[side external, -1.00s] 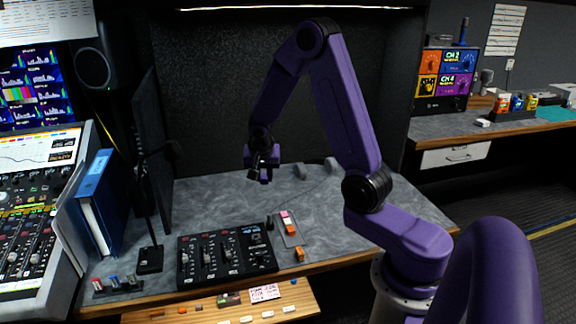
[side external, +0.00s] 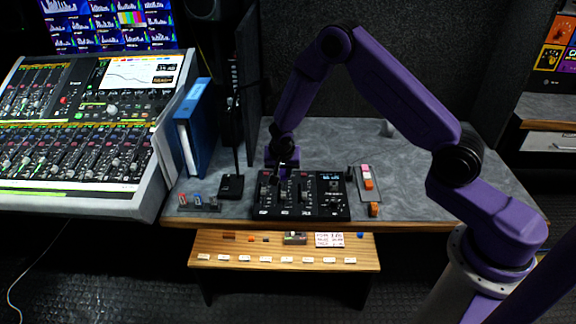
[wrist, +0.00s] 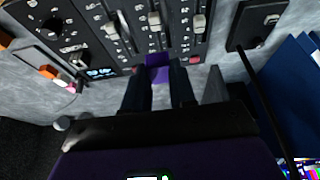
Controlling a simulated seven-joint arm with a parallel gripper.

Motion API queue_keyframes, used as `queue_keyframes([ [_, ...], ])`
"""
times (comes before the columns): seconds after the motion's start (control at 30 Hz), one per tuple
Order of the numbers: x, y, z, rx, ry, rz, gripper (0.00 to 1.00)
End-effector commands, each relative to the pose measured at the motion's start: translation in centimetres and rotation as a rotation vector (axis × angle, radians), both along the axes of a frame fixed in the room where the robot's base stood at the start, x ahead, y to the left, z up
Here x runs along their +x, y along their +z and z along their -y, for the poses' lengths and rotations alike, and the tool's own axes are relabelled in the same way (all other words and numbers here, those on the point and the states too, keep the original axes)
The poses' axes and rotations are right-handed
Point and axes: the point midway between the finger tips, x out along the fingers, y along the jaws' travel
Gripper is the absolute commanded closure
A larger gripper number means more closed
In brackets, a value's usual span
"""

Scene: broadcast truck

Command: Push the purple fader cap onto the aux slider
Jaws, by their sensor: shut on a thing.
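My gripper (wrist: 159,78) is shut on the purple fader cap (wrist: 157,66), which shows between its fingertips in the wrist view. The cap is at the back edge of the black slider panel (wrist: 95,12); whether it touches the panel I cannot tell. In the side external view my gripper (side external: 284,168) is low, at the back left of the panel (side external: 333,212), and the cap does not stand out from the purple wrist. Several sliders run along the panel, some with pale caps (wrist: 198,23). The labels are too small to tell which slider is aux.
A small tray (side external: 372,193) with pink and orange pieces lies right of the panel, with an orange block (side external: 374,209) in front. A microphone base (side external: 231,186), a small rack (side external: 197,206) and a blue binder (side external: 194,130) stand to the left. The grey tabletop behind is mostly clear.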

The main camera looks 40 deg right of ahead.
Motion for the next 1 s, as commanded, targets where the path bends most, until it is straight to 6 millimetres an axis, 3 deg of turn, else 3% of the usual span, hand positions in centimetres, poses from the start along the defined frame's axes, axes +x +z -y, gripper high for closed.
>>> queue_keyframes([
  [0.3, 0.0, 0.0, 0.0, 0.0, -0.003, 0.0, 1.0],
  [1.0, 0.0, -5.3, 0.0, -0.001, -0.003, -0.001, 1.0],
])
